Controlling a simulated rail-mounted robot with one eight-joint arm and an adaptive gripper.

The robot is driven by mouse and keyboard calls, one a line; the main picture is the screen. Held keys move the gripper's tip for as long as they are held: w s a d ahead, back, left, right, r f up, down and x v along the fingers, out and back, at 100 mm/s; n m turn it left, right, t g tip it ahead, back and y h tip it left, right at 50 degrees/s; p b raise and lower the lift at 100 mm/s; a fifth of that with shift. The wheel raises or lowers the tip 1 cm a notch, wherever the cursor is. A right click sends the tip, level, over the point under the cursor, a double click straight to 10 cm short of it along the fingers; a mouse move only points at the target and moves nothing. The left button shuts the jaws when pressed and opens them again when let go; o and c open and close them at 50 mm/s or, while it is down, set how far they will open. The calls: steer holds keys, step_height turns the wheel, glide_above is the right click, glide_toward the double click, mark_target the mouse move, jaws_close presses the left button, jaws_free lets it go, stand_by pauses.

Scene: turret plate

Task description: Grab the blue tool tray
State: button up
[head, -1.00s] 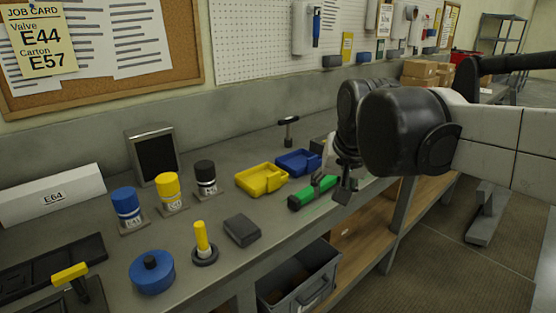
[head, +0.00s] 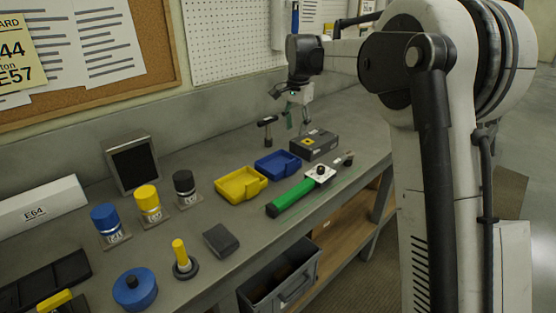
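The blue tool tray (head: 278,164) lies on the grey workbench in the head view, just right of the yellow tray (head: 240,184). It looks empty, and nothing touches it from above. My gripper (head: 289,121) hangs fingers down over the back of the bench, a little behind and right of the blue tray, apart from it. The fingers are small in the picture, but a gap shows between them and nothing is held there.
A dark grey box (head: 313,145) with a yellow mark stands right of the blue tray. A small dark T-shaped stand (head: 267,130) rises behind the tray. Several capped containers stand left. The screen (head: 134,164) is at the back left.

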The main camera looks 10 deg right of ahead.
steer(key=m+g+p, duration=0.1)
steer(key=m+p, duration=0.1)
glide_toward(291, 160)
steer(key=f, duration=0.5)
steer(key=shift+w+f+p, duration=0.25)
steer(key=shift+w+p, duration=0.05)
steer(key=shift+w, duration=0.1)
steer(key=shift+s+f+p, duration=0.2)
steer(key=shift+f+p, duration=0.05)
steer(key=shift+f, duration=1.05)
steer(key=shift+s+f+p, duration=0.15)
steer(key=shift+f+p, duration=0.1)
steer(key=shift+f, duration=1.1)
jaws_close()
